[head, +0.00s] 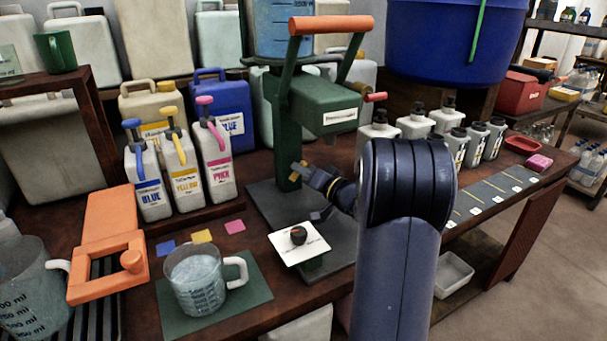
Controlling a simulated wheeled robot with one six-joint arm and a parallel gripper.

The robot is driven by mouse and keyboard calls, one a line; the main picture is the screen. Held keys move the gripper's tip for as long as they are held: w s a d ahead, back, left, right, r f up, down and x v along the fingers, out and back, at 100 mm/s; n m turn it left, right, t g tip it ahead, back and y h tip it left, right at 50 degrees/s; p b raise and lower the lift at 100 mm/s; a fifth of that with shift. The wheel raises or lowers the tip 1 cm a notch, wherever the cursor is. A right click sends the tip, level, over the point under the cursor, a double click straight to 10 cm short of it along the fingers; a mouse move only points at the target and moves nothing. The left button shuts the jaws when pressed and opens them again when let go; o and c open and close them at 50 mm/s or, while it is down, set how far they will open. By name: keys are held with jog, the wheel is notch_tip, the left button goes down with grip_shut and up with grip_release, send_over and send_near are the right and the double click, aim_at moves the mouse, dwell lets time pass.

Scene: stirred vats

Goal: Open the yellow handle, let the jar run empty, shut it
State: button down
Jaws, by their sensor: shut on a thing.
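My gripper (308,174) is at the column of the green stand (287,125), left of my arm. It is shut on a small yellow piece (296,177), which appears to be the yellow handle; the fingers hide most of it. A clear jar (283,28) with measuring marks and bluish liquid sits on top of the stand, cut off by the top edge. I cannot see any stream of liquid. A glass jug (196,283) with pale liquid and a white handle stands on a green mat (256,284) at the front.
A long orange bar (332,25) crosses above the stand. Blue, yellow and pink pump bottles (181,168) stand at left. An orange clamp (108,245) and a larger jug (30,290) are front left. White bottles (417,124) stand behind my arm.

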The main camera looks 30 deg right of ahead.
jog(key=m+b, duration=0.1)
jog(key=b, duration=0.2)
jog(key=f+m+b, duration=0.1)
jog(key=m+b, duration=0.1)
jog(key=b, duration=0.1)
jog(key=shift+m+t, duration=0.3)
jog(key=shift+t, duration=0.1)
jog(key=m+t+b, duration=0.1)
jog(key=m+b, duration=0.2)
jog(key=b, duration=0.1)
jog(key=shift+m+h, duration=0.3)
jog(key=shift+m, duration=0.1)
jog(key=shift+m+t+h+b, duration=0.3)
jog(key=shift+m+b, duration=1)
jog(key=shift+m, duration=0.1)
jog(key=shift+r, duration=0.1)
jog(key=c, duration=1.3)
grip_release()
jog(key=shift+c, duration=0.2)
